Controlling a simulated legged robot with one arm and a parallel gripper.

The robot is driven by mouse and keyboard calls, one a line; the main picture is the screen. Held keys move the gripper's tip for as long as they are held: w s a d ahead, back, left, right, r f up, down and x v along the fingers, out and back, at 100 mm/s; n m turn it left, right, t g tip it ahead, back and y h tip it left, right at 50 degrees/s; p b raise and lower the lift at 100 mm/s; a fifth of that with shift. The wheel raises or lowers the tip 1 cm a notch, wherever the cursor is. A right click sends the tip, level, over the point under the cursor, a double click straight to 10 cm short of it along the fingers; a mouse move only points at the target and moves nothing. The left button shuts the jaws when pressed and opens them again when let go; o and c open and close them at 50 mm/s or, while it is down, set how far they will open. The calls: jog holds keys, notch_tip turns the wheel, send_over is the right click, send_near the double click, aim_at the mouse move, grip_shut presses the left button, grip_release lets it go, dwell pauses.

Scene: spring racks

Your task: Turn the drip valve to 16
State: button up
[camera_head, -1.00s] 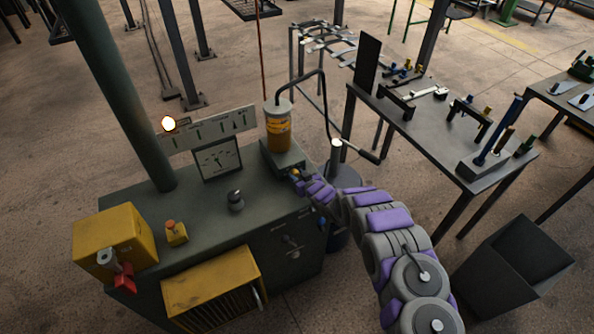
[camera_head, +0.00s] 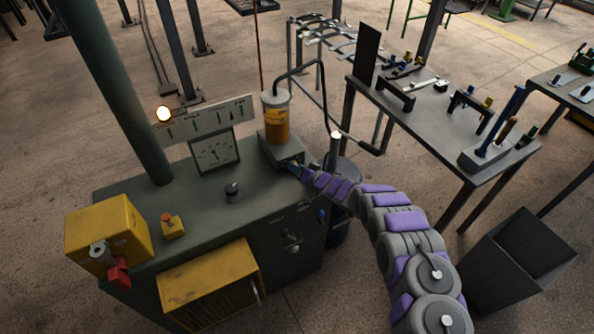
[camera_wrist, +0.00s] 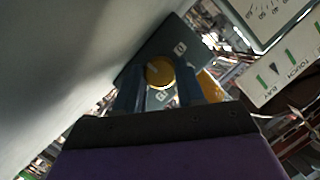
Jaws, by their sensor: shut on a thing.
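The drip valve shows in the wrist view as a round yellow knob (camera_wrist: 160,70) on a dark block (camera_wrist: 180,45) with small white number marks, too small and tilted to read. My gripper (camera_wrist: 158,84) has its two dark blue fingers on either side of the knob, shut on it. In the head view my gripper (camera_head: 293,168) reaches the front of the small box under a cylinder of amber oil (camera_head: 276,122). The knob itself is hidden there behind the gripper.
A tool table (camera_head: 440,130) is to the right.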

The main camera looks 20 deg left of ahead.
jog(key=shift+w+d+r, duration=0.1)
jog(key=shift+w+d, duration=0.05)
jog(key=shift+w, duration=0.05)
jog(key=o, duration=0.7)
jog(key=shift+o, duration=0.2)
jog(key=shift+s+d+r, duration=0.1)
jog(key=shift+s+d, duration=0.1)
jog(key=shift+d, duration=0.1)
jog(key=p+v, duration=0.2)
jog(key=v, duration=1.4)
jog(key=shift+d, duration=0.3)
